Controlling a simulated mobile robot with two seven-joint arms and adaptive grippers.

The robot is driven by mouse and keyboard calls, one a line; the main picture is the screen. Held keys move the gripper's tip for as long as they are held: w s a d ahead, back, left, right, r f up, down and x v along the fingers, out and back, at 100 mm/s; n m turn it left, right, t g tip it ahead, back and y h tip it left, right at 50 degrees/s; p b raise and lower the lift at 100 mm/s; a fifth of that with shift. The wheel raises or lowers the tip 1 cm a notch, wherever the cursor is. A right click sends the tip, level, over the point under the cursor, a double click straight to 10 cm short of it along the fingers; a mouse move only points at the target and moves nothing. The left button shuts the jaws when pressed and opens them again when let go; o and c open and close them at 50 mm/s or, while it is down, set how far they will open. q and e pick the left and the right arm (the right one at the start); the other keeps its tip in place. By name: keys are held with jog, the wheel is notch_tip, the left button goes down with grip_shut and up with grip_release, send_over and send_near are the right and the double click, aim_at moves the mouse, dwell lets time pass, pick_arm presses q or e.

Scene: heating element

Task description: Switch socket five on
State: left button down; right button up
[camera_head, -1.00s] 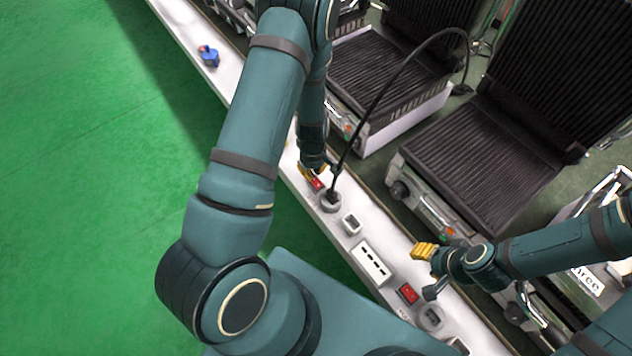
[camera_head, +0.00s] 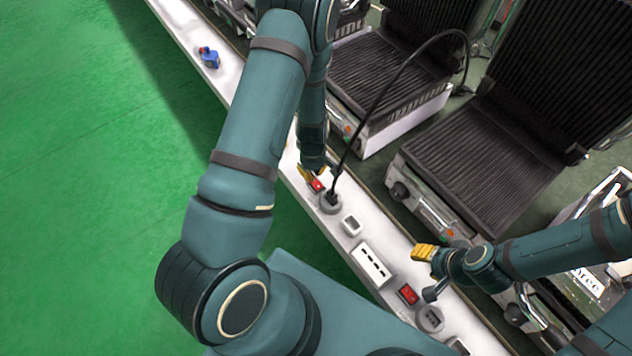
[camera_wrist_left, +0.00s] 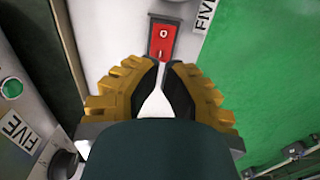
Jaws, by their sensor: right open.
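The red switch of socket five (camera_wrist_left: 163,40) sits on the white strip, with a label "FIVE" (camera_wrist_left: 205,17) beside it in the left wrist view. In the head view the red switch (camera_head: 317,185) shows just below my left gripper (camera_head: 311,172). In the wrist view my left gripper (camera_wrist_left: 161,66) has its yellow fingers with the tips nearly together and nothing between them. The tips are close to the switch's lower end; I cannot tell whether they touch. My right gripper (camera_head: 424,252) is open and empty above the strip's right part.
A round socket with a black plug and cable (camera_head: 331,201) is right beside the switch. Another red switch (camera_head: 408,294) is further along the strip. Contact grills (camera_head: 485,165) stand behind it. A blue plug-like object (camera_head: 209,59) lies at the strip's far left end.

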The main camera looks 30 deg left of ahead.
pick_arm(q)
jog(key=shift+f+b, duration=0.95)
jog(key=shift+f, duration=0.3)
pick_arm(e)
jog(key=shift+f, duration=1)
pick_arm(q)
jog(key=shift+f, duration=0.5)
jog(key=shift+r, duration=0.15)
pick_arm(e)
jog(key=shift+r, duration=0.1)
pick_arm(q)
jog(key=shift+r+p, duration=2.75)
jog(key=shift+r, duration=0.7)
pick_arm(e)
notch_tip(320, 180, up, 5)
jog(key=shift+r, duration=0.15)
